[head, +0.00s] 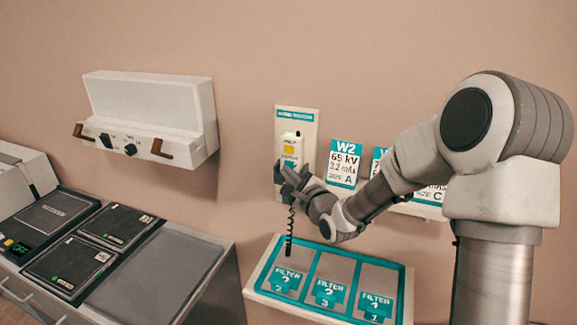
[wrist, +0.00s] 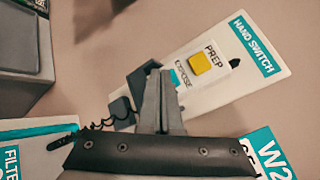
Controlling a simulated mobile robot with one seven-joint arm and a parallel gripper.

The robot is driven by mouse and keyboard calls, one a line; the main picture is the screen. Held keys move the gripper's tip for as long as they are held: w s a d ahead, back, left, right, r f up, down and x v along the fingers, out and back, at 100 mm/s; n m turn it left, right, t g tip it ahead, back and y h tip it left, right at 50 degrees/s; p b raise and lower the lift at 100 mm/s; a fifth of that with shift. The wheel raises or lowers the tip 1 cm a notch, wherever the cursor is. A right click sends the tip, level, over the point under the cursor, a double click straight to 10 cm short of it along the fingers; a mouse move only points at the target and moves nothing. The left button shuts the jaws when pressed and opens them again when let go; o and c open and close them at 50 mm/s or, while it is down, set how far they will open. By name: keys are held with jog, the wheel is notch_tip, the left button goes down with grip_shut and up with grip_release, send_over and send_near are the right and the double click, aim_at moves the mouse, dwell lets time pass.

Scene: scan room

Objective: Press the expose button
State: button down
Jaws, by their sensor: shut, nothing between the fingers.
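The hand switch panel (head: 309,127) is a pale plate with a teal header on the wall. It also shows in the wrist view (wrist: 246,72). A square yellow button (wrist: 200,63) sits on its white unit between the labels PREP and EXPOSE (wrist: 182,76); it shows small in the head view (head: 289,150). My gripper (wrist: 162,76) is shut and empty, its fingertips beside the EXPOSE label, in front of a dark grey block (wrist: 141,78) on the panel. Whether the fingers touch anything I cannot tell. The fingers hide part of the panel's lower end.
A coiled black cord (head: 291,220) hangs below the panel. A filter tray (head: 262,272) with teal-labelled filters lies beneath. Cards such as W2 (head: 345,163) stand to the right. A white wall box (head: 150,100) and a grey console (head: 165,270) are at left.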

jog(key=shift+w+d, duration=0.15)
jog(key=shift+w, duration=0.3)
dwell(0.4)
jog(key=shift+s, duration=0.1)
jog(key=shift+s+a, duration=0.3)
jog(key=shift+s, duration=0.45)
jog(key=s, duration=0.1)
jog(key=s+a, duration=0.1)
jog(key=s, duration=0.2)
jog(key=shift+s+a+b, duration=0.3)
jog(key=shift+s+a, duration=0.05)
dwell(1.4)
